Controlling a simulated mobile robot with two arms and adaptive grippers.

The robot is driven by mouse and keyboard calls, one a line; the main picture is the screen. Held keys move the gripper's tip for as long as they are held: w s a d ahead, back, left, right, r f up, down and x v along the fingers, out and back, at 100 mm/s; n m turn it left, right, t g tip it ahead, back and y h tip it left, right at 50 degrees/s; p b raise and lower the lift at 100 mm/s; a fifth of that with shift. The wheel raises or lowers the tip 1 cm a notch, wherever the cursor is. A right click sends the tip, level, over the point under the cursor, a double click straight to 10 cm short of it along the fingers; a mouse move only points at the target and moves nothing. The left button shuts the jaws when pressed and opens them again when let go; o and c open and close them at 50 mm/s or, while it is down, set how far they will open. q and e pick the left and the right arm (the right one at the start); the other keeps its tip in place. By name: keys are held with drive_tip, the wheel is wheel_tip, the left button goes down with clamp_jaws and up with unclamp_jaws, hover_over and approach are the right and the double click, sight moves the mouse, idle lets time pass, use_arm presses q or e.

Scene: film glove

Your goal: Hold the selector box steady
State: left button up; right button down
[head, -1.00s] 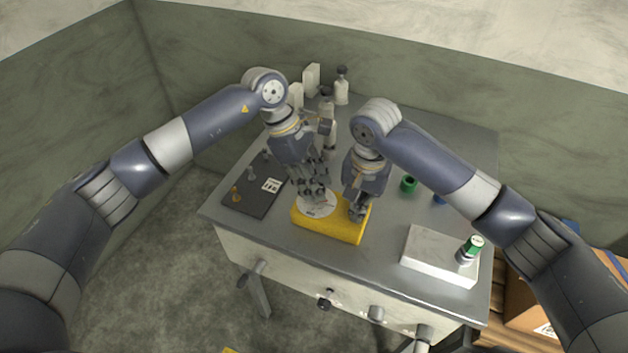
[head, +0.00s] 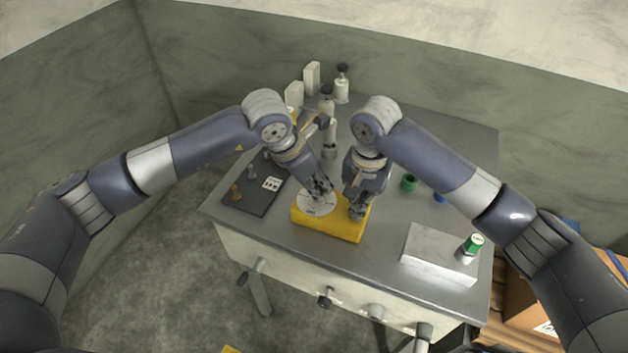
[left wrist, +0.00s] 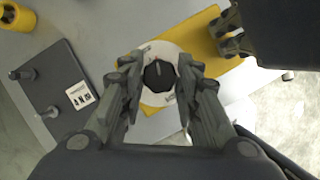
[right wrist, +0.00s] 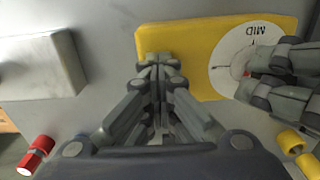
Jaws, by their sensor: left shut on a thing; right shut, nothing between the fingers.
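The selector box is a yellow block (head: 330,226) near the front of the grey table, with a white round dial (right wrist: 228,75) marked MID on its top. A black knob (left wrist: 159,76) sits in the dial's middle. My left gripper (head: 321,198) is tilted over the dial, with its fingers shut around the knob; the knob shows between them in the left wrist view. My right gripper (head: 357,212) is shut and empty, its fingertips at the right part of the box top (right wrist: 190,45); whether they press on it I cannot tell.
A dark board (head: 250,197) with small pegs lies left of the box. A pale block (head: 430,255) and a green-topped cylinder (head: 473,245) are at the right. Bottles (head: 342,85) and pale boxes (head: 312,77) stand at the back. A green cap (head: 408,183) lies behind my right gripper.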

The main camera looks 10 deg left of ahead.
use_arm(q)
drive_tip(key=shift+s+d+f+n+t+y, duration=0.1)
drive_tip(key=shift+s+n+t+y, duration=0.15)
drive_tip(key=shift+n, duration=0.75)
drive_tip(key=shift+d+f+n+t+y, duration=0.15)
drive_tip(key=shift+n+y, duration=0.2)
drive_tip(key=shift+n, duration=0.65)
use_arm(e)
drive_tip(key=shift+s+d+f, duration=0.1)
drive_tip(key=shift+d+f, duration=0.1)
drive_tip(key=shift+f, duration=0.2)
use_arm(q)
drive_tip(key=shift+a, duration=0.1)
drive_tip(key=o, duration=1.1)
drive_tip(key=shift+r, duration=0.1)
drive_tip(key=shift+w+r, duration=0.1)
drive_tip(key=shift+a+r, duration=0.1)
drive_tip(key=shift+r, duration=0.15)
drive_tip(key=v, duration=1.1)
drive_tip(key=shift+s+r, duration=0.2)
drive_tip(key=shift+s, duration=0.2)
